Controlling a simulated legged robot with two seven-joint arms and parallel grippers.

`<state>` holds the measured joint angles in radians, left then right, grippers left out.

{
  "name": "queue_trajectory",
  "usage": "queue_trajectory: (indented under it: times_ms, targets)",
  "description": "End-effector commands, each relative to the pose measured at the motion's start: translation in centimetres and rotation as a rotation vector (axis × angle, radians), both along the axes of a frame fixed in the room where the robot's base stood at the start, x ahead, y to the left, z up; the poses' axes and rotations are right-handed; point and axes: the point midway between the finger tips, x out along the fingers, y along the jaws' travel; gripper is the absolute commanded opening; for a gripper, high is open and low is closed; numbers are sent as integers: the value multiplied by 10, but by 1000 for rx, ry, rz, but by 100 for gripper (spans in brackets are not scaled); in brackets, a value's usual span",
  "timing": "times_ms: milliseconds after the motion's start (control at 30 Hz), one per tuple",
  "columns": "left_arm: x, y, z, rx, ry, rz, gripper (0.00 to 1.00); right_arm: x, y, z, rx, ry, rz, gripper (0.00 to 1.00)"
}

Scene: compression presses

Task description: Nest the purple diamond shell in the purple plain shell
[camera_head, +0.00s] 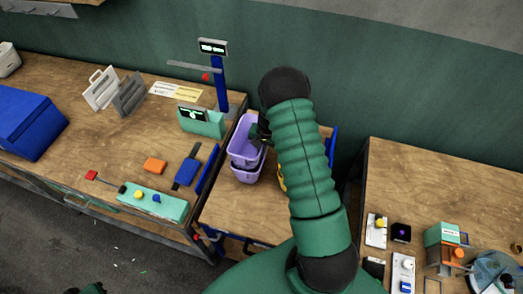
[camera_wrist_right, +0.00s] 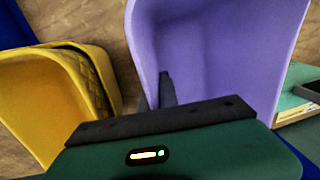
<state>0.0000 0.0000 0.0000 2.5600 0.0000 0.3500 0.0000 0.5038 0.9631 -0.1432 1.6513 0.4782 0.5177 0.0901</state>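Two purple shells stand together on the middle bench in the head view. The upper purple shell (camera_head: 243,139) sits partly in or directly over the lower purple shell (camera_head: 247,175); how deep is unclear. Diamond texture cannot be made out on either one there. My right gripper (camera_head: 262,130) is at the upper shell's right side, its fingers at the shell wall. In the right wrist view, a smooth purple wall (camera_wrist_right: 215,55) fills the middle, with my right gripper (camera_wrist_right: 158,95) closed at its edge.
A blue bin (camera_head: 25,122) and a teal button box (camera_head: 153,203) are on the left bench. The middle bench's front (camera_head: 235,215) is clear.

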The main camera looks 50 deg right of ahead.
Motion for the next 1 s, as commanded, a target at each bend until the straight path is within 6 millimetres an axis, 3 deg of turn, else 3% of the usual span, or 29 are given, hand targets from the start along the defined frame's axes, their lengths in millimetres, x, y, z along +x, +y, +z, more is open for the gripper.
queue_trajectory:
  times_ms: [367, 600, 1000]
  targets:
    - [0, 0, -1, 0, 0, 0, 0, 1, 0, 0, -1, 0, 0, 0]
    - [0, 0, -1, 0, 0, 0, 0, 1, 0, 0, 0, 0, 0, 30]
    - [0, 0, -1, 0, 0, 0, 0, 0, 0, 0, 0, 0, 0, 30]
